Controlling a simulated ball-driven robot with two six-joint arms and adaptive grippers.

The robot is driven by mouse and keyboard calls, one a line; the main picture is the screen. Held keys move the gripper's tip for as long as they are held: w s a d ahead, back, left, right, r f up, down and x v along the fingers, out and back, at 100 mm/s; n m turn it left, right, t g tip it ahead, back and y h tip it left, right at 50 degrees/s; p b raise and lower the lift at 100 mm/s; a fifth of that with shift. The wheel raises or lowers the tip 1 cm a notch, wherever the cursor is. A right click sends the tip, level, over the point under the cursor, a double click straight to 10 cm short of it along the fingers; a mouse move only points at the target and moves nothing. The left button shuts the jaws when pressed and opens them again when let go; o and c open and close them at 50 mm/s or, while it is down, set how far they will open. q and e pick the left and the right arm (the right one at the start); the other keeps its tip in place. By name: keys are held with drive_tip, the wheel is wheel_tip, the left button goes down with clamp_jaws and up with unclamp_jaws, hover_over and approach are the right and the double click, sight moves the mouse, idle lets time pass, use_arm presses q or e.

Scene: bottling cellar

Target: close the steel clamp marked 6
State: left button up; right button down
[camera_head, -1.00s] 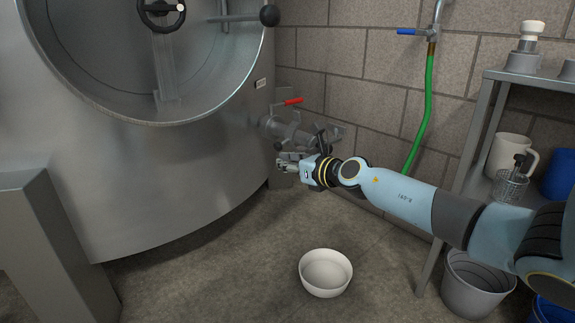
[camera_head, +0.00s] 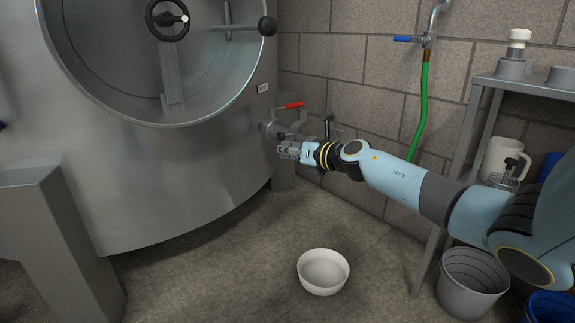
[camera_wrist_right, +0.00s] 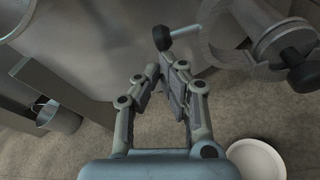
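The steel outlet pipe with clamp parts (camera_head: 268,130) sticks out low on the right of the big tank. In the right wrist view a steel clamp ring (camera_wrist_right: 262,42) is at the upper right, with a black knob (camera_wrist_right: 303,70) on it. Another black knob (camera_wrist_right: 162,38) on a steel rod lies just beyond my fingertips. I cannot read a 6 on any part. My right gripper (camera_head: 281,150) is just below and in front of the pipe; in the wrist view (camera_wrist_right: 165,72) its fingers are apart with nothing between them. My left gripper is out of view.
A red-handled valve lever (camera_head: 290,106) sits above the pipe. A white bowl (camera_head: 323,272) stands on the floor below. A green hose (camera_head: 422,110) hangs on the wall. A shelf rack (camera_head: 470,130) and a grey bucket (camera_head: 470,285) stand at right.

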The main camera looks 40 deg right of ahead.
sight(285, 136)
drive_tip(key=d+r+m, duration=0.1)
drive_tip(key=d+r+m+y, duration=0.1)
drive_tip(key=r+m, duration=0.1)
drive_tip(key=shift+w+p, duration=0.15)
drive_tip(key=shift+p, duration=0.25)
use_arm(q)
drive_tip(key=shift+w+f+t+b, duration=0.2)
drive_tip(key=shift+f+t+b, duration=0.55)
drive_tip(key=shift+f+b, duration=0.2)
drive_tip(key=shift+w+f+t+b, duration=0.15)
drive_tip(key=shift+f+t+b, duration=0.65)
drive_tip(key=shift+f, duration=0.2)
use_arm(e)
drive_tip(key=shift+w+d+r+m+t+y, duration=0.1)
drive_tip(key=shift+d+r+m+t+y, duration=0.3)
drive_tip(key=shift+d+m, duration=1.5)
drive_tip(key=shift+w+d+r+m+t+y, duration=0.15)
drive_tip(key=shift+d+r+m+t+y, duration=0.2)
drive_tip(key=shift+d+m, duration=1.5)
drive_tip(key=shift+w+d+r+m+t+y, duration=0.1)
drive_tip(key=shift+d+r+m+t+y, duration=0.25)
drive_tip(key=shift+d+m, duration=1.55)
drive_tip(key=shift+a+r+m, duration=0.1)
drive_tip(key=shift+a+m, duration=0.35)
drive_tip(key=shift+a, duration=0.05)
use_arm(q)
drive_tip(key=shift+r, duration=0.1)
use_arm(e)
drive_tip(key=shift+a, duration=0.15)
